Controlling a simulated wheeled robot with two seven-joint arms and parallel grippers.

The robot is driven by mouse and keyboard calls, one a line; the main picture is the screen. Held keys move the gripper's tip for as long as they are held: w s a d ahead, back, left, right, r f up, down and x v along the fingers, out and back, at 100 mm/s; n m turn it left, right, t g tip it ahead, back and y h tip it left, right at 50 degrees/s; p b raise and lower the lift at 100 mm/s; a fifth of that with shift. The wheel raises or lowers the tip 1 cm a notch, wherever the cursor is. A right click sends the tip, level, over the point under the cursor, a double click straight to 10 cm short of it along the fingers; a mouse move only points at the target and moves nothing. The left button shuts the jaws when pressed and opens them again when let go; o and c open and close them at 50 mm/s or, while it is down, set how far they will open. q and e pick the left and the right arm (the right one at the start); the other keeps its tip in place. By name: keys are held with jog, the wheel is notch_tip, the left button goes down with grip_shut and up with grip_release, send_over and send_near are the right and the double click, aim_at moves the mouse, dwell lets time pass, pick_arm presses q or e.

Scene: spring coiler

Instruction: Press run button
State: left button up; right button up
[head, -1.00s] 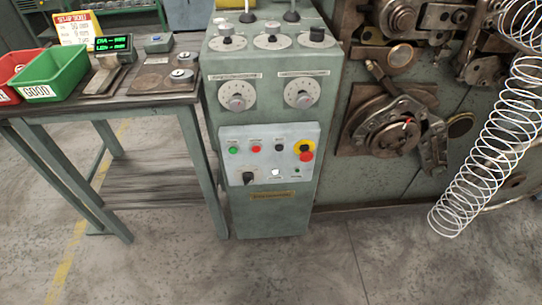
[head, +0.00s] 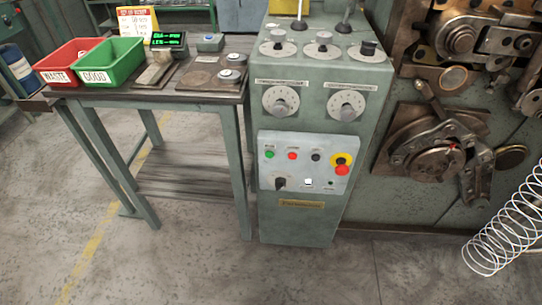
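In the head view, a green control cabinet (head: 308,221) stands at the middle. Its light grey button panel (head: 304,168) carries a green button (head: 270,154) at the upper left, which looks like the run button; its label is too small to read. A red button (head: 292,155) and a dark button (head: 316,156) sit to its right. A red mushroom button on yellow (head: 342,168) is at the panel's right. A black knob (head: 280,183) and a lit white lamp (head: 308,182) are below. Neither of my grippers is in view.
A workbench (head: 180,98) stands left of the cabinet, with a red WASTE bin (head: 62,68), a green GOOD bin (head: 108,72) and a digital readout (head: 168,40). The coiling machine (head: 432,150) and a wire spring (head: 500,240) are at right. The floor in front is clear.

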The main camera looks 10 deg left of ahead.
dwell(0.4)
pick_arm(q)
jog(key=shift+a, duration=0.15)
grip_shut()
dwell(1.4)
